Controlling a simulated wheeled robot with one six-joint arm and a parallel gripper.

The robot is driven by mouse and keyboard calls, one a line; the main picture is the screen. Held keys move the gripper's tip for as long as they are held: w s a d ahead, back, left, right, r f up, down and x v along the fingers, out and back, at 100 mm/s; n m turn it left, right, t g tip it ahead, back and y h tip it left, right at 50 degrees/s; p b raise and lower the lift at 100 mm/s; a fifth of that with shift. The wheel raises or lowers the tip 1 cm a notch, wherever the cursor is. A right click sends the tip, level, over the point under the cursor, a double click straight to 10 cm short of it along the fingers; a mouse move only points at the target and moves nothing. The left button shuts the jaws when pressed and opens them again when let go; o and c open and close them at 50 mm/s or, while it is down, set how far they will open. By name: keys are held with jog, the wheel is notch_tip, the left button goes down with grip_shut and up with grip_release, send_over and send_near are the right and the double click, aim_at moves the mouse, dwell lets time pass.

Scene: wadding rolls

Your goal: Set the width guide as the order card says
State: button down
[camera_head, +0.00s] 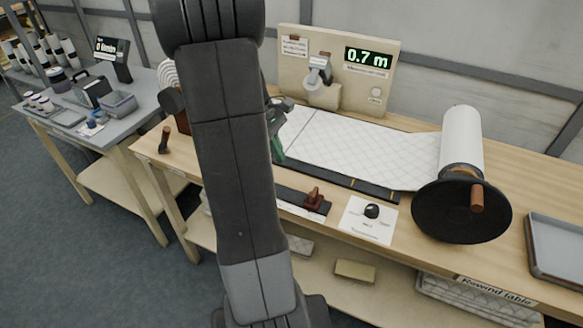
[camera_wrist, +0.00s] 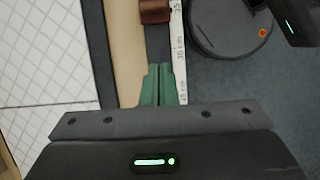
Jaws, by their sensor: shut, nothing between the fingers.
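The width guide, a dark red-brown slider (camera_head: 314,201), sits on a dark rail (camera_head: 290,193) along the table's front edge. My gripper (camera_wrist: 158,84) has green fingers, shut and empty, over the rail and apart from the slider. In the head view my gripper (camera_head: 278,135) is partly hidden by my arm. Small cards (camera_head: 293,46) are on the upright board; their writing is too small to read.
White quilted wadding (camera_head: 350,148) lies across the table to a roll (camera_head: 461,140) with a black crank disc (camera_head: 462,211). The board's display (camera_head: 368,57) reads 0.7 m. A grey tray (camera_head: 560,247) stands at right.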

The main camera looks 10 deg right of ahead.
aim_at(314, 191)
jog(key=x, duration=1)
jog(key=shift+w+d+f, duration=0.1)
jog(key=shift+f, duration=0.05)
jog(key=shift+s+d+r+p, duration=0.15)
jog(key=shift+s+d+p, duration=0.2)
jog(key=shift+d, duration=0.2)
jog(key=shift+s+d+r+p, duration=0.1)
jog(key=shift+s+d+p, duration=0.2)
jog(key=shift+d, duration=0.25)
jog(key=shift+s+d, duration=0.35)
jog(key=shift+d, duration=0.15)
jog(key=shift+d+f, duration=0.1)
jog(key=shift+s+d, duration=0.75)
jog(key=shift+d, duration=0.25)
jog(key=shift+a, duration=0.1)
